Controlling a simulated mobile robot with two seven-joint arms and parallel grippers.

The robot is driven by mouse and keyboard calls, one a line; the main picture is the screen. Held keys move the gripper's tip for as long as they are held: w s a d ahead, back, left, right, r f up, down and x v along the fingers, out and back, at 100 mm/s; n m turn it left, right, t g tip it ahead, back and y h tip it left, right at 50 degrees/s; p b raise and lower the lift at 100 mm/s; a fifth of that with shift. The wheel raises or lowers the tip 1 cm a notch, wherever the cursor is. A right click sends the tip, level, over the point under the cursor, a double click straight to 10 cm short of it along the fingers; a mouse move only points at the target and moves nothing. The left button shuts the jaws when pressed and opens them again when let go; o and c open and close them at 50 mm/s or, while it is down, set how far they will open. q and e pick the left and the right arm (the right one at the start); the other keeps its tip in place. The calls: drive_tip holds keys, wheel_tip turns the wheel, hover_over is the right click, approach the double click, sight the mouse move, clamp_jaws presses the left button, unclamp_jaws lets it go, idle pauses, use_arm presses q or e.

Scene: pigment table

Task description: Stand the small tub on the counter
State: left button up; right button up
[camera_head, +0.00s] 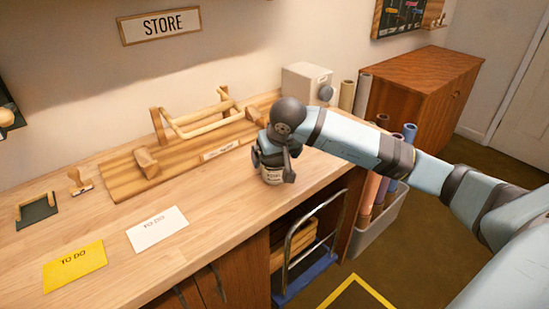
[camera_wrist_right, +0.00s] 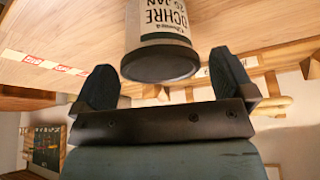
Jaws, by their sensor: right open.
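The small tub (camera_head: 272,175) is upright on the wooden counter (camera_head: 215,205), near its front edge. It has a pale label reading OCHRE and a dark lid. My right gripper (camera_head: 272,155) is over the tub and hides its upper part in the head view. In the right wrist view the tub (camera_wrist_right: 162,40) shows upside down between the open fingers of my right gripper (camera_wrist_right: 165,85). A gap shows beside the right-hand finger; the tub's far end is cut off by the frame. My left gripper is not in view.
A wooden rack (camera_head: 185,150) lies along the back of the counter, with a white box (camera_head: 306,82) beyond it. Yellow (camera_head: 75,266) and white (camera_head: 157,229) cards and a stamp (camera_head: 80,182) lie to the left. Bare counter lies between cards and tub.

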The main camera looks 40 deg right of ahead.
drive_tip(key=v, duration=1)
drive_tip(key=shift+r, duration=0.15)
drive_tip(key=shift+s, duration=0.15)
